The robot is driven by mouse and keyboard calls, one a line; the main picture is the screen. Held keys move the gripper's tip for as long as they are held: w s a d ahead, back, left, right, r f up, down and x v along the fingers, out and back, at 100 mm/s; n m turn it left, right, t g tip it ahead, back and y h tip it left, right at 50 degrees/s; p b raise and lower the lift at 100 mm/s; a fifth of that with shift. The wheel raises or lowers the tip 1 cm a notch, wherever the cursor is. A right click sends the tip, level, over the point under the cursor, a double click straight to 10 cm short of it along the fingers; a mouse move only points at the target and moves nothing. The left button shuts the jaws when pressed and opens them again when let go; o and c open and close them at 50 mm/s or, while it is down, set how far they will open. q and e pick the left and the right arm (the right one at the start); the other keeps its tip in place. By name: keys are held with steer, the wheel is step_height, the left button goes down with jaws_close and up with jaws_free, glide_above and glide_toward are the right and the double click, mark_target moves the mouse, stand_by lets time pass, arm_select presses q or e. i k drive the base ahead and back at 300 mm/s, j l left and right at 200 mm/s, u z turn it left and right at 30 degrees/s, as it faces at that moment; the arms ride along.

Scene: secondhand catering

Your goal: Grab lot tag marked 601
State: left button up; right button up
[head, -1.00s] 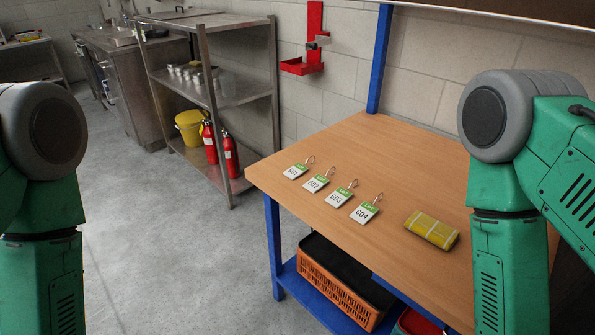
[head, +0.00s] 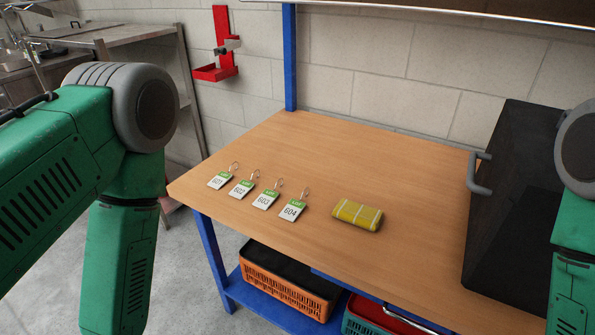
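The lot tag marked 601 (head: 219,181) lies flat on the wooden table (head: 320,150), leftmost in a row of green-and-white tags with wire loops. Tag 602 (head: 242,188) is beside it, then tag 603 (head: 266,199) and tag 604 (head: 293,210) to the right. My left arm hangs at the left of the head view, off the table's left edge. My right arm shows at the right edge. Both grippers are out of the frame.
A folded yellow checked cloth (head: 357,214) lies right of the tags. A dark box with a grey handle (head: 480,174) stands at the table's right. An orange crate (head: 287,290) sits on the blue lower shelf. A steel rack (head: 120,40) is behind my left arm. The table's middle is clear.

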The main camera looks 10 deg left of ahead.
mark_target(218, 181)
steer(key=i+j+z, duration=0.1)
steer(key=j+z, duration=0.75)
steer(key=k+j+z, duration=0.1)
steer(key=j+z, duration=0.3)
steer(key=k+j+z, duration=0.15)
steer(key=j+z, duration=0.25)
steer(key=j, duration=0.15)
